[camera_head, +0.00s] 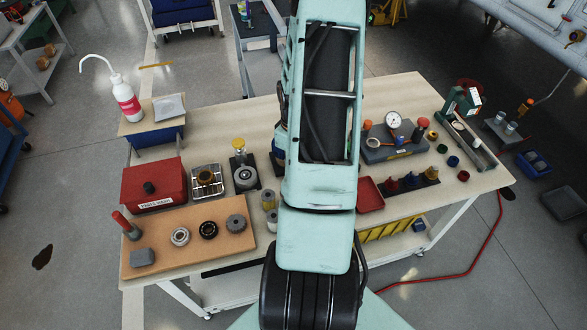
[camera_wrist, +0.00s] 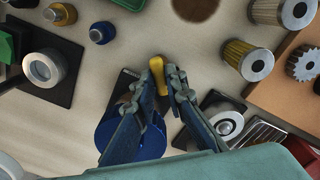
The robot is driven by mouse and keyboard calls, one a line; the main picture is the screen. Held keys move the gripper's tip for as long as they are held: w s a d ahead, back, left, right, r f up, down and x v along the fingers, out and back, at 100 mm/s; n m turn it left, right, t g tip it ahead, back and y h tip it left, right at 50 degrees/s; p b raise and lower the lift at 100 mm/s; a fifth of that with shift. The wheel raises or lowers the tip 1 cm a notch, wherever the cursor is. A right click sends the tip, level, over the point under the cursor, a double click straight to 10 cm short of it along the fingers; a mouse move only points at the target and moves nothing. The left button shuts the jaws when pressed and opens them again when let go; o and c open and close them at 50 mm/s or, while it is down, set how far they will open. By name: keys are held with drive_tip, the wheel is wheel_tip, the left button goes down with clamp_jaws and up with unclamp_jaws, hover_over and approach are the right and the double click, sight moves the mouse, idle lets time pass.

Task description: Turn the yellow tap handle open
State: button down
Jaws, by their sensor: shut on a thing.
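The yellow tap handle (camera_wrist: 157,75) shows in the wrist view as a narrow yellow bar with a rounded end. My gripper (camera_wrist: 160,77) has its two fingers on either side of it, shut on it. A round blue body (camera_wrist: 132,142) on a dark plate lies under the fingers and is partly hidden by them. In the head view my arm covers the handle and my gripper. I cannot tell how far the handle is turned.
Metal-ended filters (camera_wrist: 242,58) and a gear (camera_wrist: 303,63) stand to the right in the wrist view. A silver-ringed part (camera_wrist: 225,123) is close to the right finger. In the head view, a red box (camera_head: 153,184) stands left and a gauge block (camera_head: 396,148) right on the workbench (camera_head: 212,127).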

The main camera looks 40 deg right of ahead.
drive_tip(key=m+b, duration=0.2)
drive_tip(key=m, duration=0.2)
drive_tip(key=shift+m, duration=0.3)
drive_tip(key=shift+m+b, duration=0.75)
drive_tip(key=shift+m, duration=1.25)
drive_tip(key=c, duration=2.2)
unclamp_jaws()
drive_tip(key=shift+c, duration=0.2)
wheel_tip(320, 180, up, 12)
drive_tip(key=shift+w+a, duration=0.1)
